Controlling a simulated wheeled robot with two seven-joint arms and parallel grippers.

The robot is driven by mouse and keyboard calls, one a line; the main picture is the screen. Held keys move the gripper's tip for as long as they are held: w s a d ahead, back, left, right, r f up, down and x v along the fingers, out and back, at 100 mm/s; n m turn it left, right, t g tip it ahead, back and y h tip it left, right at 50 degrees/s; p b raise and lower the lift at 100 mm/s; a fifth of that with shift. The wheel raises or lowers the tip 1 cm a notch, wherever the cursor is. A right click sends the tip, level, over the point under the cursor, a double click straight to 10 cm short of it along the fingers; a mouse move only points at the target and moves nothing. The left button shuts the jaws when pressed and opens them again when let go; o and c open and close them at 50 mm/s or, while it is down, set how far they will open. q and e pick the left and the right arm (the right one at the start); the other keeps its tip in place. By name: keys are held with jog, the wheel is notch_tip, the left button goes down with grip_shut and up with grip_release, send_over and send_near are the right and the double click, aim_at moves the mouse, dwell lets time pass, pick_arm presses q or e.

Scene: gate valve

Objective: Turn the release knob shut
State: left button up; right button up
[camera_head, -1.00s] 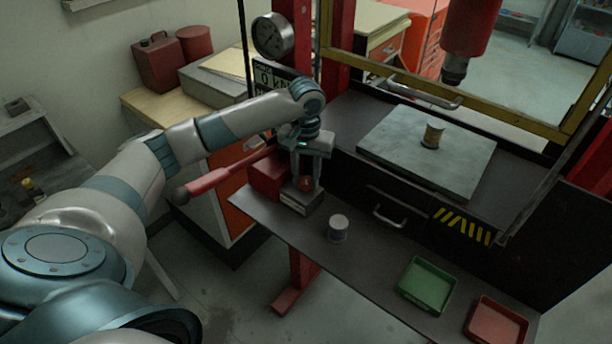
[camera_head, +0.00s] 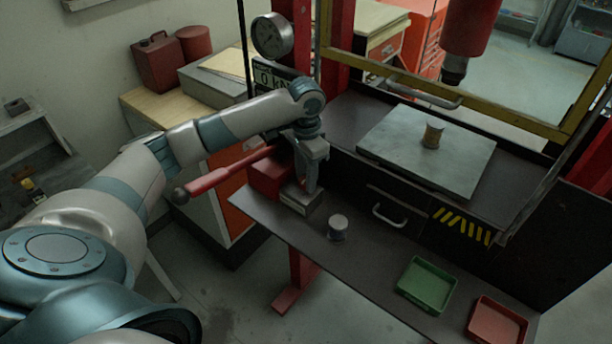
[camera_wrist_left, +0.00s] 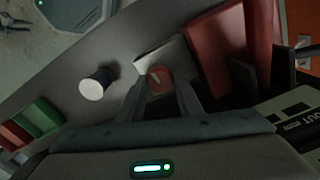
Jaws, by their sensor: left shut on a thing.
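The release knob (camera_wrist_left: 158,77) is a small round red knob with a pale mark across its face. In the left wrist view it sits between the two fingers of my left gripper (camera_wrist_left: 160,88), which is shut on it. In the head view my left gripper (camera_head: 312,186) points down over the pump's grey block (camera_head: 301,200) and hides the knob. The red pump body (camera_head: 264,179) stands directly beside the block. My right gripper is in neither view.
A red pump lever (camera_head: 222,177) sticks out to the left of the gripper. A grey-white can (camera_head: 338,227), a green tray (camera_head: 427,284) and a red tray (camera_head: 497,320) stand on the dark shelf. A round gauge (camera_head: 272,36) hangs above.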

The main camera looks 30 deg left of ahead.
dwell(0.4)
pick_arm(q)
jog(key=o, duration=1)
jog(key=shift+o, duration=0.2)
jog(key=shift+r, duration=0.1)
jog(key=shift+r+b, duration=0.35)
jog(key=shift+r, duration=0.2)
notch_tip(320, 180, up, 7)
jog(key=b, duration=0.2)
jog(key=shift+r+b, duration=0.1)
jog(key=shift+b, duration=0.3)
notch_tip(320, 180, up, 9)
jog(key=shift+b, duration=0.3)
